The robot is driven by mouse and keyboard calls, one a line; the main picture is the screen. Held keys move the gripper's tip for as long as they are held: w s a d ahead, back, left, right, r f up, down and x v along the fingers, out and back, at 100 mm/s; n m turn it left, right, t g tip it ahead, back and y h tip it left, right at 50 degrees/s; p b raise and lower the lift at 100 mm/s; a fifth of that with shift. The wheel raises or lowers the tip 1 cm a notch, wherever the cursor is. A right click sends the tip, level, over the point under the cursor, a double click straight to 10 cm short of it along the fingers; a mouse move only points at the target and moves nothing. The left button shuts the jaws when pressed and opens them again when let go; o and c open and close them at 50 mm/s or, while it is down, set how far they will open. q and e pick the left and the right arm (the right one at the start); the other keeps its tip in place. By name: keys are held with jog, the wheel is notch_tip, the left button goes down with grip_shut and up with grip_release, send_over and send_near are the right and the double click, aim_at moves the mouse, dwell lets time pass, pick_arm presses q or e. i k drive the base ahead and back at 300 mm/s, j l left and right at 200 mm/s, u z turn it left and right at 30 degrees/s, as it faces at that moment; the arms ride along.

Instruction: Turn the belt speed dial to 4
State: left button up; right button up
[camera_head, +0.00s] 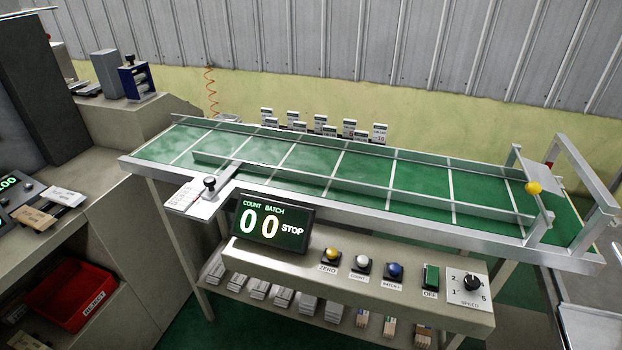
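The belt speed dial (472,283) is a black round knob on a white plate marked SPEED, at the right end of the front control panel (340,268). Numbers are printed around the knob; 2 and 1 are on its left and 5 is on its lower right. The knob's pointer is too small to read, so I cannot tell its setting. Neither of my grippers shows in the head view.
Left of the dial are a green switch (431,276) labelled OFF and blue (395,270), white (362,263) and yellow (331,256) buttons. A display (272,221) reads 00 and STOP. The green conveyor belt (360,172) lies behind. A red bin (78,297) is at left.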

aim_at(472, 282)
jog(key=z, duration=1.25)
